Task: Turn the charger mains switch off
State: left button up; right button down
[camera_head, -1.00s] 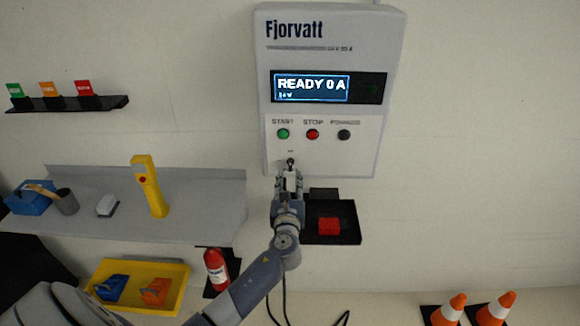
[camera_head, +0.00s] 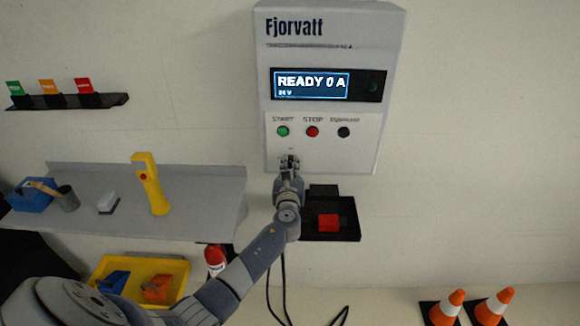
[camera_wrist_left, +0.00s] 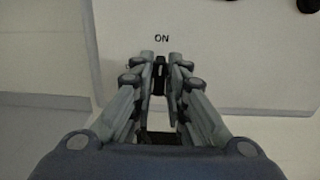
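The charger (camera_head: 390,60) is a pale wall box marked Fjorvatt, with a lit display (camera_head: 312,85) reading "READY 0 A". The mains switch is a small dark lever (camera_wrist_left: 160,64) low on its front. An "ON" label sits above it in the left wrist view. My left gripper (camera_head: 289,160) is at the switch and largely hides it in the head view. In the left wrist view, the gripper's two fingertips (camera_wrist_left: 161,60) stand close together on either side of the lever. I cannot tell whether they touch it. My right gripper is not in view.
Green, red and dark buttons (camera_head: 312,131) sit just above the gripper. A black shelf (camera_head: 345,232) with a red block (camera_head: 329,223) is below right. A grey shelf (camera_head: 215,215) with a yellow tool (camera_head: 150,184) is left. Cones (camera_head: 447,308) stand lower right.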

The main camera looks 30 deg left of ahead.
pick_arm(q)
jog(key=shift+f, duration=0.1)
grip_shut()
jog(key=n+b, duration=0.2)
jog(key=n, duration=0.1)
jog(key=shift+f+b, duration=0.1)
jog(key=shift+b, duration=0.2)
jog(key=shift+s+a+f+n+b, duration=0.1)
jog(key=shift+n+b, duration=2.2)
jog(key=shift+n, duration=1.45)
jog(key=shift+s+a+n+b, duration=0.1)
jog(key=shift+n+b, duration=2.15)
jog(key=shift+n, duration=1.5)
jog(key=o, duration=0.7)
grip_release()
